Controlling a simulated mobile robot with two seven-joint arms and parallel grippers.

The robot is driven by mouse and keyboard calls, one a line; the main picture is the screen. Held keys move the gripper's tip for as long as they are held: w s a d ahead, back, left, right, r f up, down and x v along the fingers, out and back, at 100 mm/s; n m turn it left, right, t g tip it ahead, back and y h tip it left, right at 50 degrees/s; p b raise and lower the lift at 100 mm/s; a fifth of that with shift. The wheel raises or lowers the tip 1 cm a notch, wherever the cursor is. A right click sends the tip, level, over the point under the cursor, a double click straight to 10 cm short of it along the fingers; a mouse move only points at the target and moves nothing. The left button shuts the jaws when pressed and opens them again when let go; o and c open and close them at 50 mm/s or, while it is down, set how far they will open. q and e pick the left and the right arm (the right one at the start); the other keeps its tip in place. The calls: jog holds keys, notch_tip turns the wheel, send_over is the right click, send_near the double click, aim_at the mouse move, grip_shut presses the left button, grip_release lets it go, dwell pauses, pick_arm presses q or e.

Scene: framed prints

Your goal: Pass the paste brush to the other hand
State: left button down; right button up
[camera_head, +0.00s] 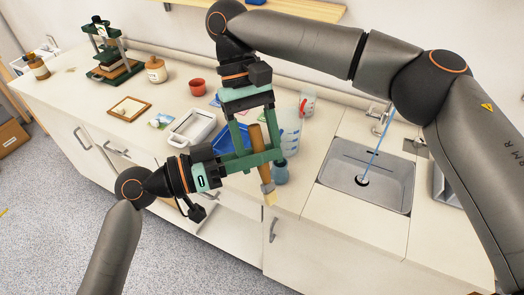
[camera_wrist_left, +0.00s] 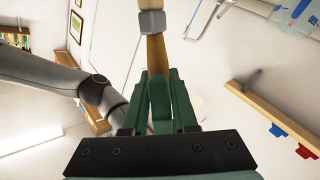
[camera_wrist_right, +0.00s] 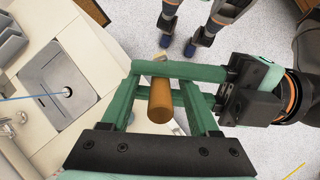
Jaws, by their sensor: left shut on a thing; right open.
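The paste brush has a wooden handle (camera_head: 264,172), a grey ferrule and pale bristles, and it hangs steeply with the bristles down. My left gripper (camera_head: 262,158) reaches in from the left and is shut on the handle. In the left wrist view the handle runs from the shut fingers (camera_wrist_left: 160,98) to the ferrule (camera_wrist_left: 152,22). My right gripper (camera_head: 254,143) comes from above and is open, with one finger on each side of the handle. In the right wrist view the handle's upper end (camera_wrist_right: 160,102) stands between its fingers, with gaps showing on both sides.
Below the grippers, the counter holds a blue tray (camera_head: 226,143), a measuring jug (camera_head: 290,128), a white tray (camera_head: 192,127) and a red bowl (camera_head: 197,85). A sink (camera_head: 368,180) lies to the right. A green press (camera_head: 112,58) stands at the far left.

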aim_at(256, 127)
jog(key=shift+r, duration=0.1)
